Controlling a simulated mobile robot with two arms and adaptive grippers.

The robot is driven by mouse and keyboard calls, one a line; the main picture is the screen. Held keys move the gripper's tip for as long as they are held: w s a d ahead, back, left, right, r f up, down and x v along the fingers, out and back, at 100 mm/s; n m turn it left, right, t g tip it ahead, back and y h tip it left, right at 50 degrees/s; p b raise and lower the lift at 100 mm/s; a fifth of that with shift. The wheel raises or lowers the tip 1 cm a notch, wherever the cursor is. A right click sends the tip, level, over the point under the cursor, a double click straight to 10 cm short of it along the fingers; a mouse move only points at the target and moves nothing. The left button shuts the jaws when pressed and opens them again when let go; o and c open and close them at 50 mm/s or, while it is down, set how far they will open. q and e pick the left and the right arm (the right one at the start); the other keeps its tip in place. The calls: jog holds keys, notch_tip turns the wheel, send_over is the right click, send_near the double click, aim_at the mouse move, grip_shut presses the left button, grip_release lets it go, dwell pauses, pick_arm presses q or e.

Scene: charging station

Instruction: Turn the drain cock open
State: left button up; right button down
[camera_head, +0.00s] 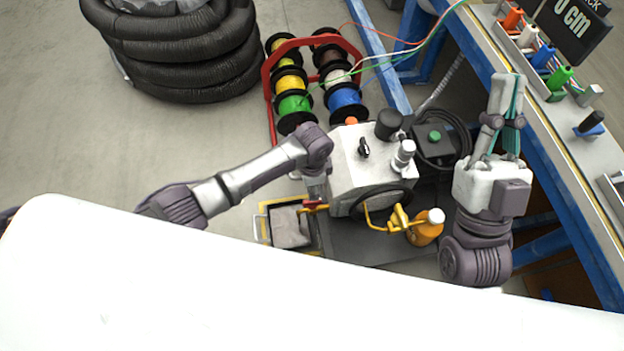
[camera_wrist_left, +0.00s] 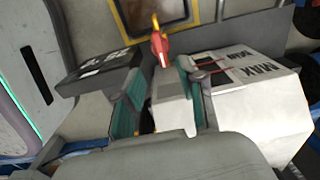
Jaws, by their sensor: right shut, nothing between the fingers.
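The drain cock, with a red handle (camera_head: 314,206), sits low at the left side of the white tank unit (camera_head: 352,165). In the left wrist view the red handle (camera_wrist_left: 160,50) has a yellow tip and lies just beyond my left gripper's fingertips. My left gripper (camera_wrist_left: 160,75) is open, with teal-padded fingers apart; I cannot tell whether either touches the handle. In the head view its fingers are mostly hidden beneath its wrist. My right gripper (camera_head: 507,82) is shut and empty, raised at the right, away from the cock.
A yellow-edged tray (camera_head: 262,228) lies below the cock. A yellow pipe (camera_head: 372,218) and orange bottle (camera_head: 424,236) stand at the unit's front. A red rack of cable spools (camera_head: 268,80) is behind. A blue-framed bench (camera_head: 560,160) borders the right.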

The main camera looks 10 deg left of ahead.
pick_arm(q)
notch_tip(320, 180, up, 4)
jog(key=shift+f, duration=0.2)
jog(key=shift+d, duration=0.1)
dwell(0.4)
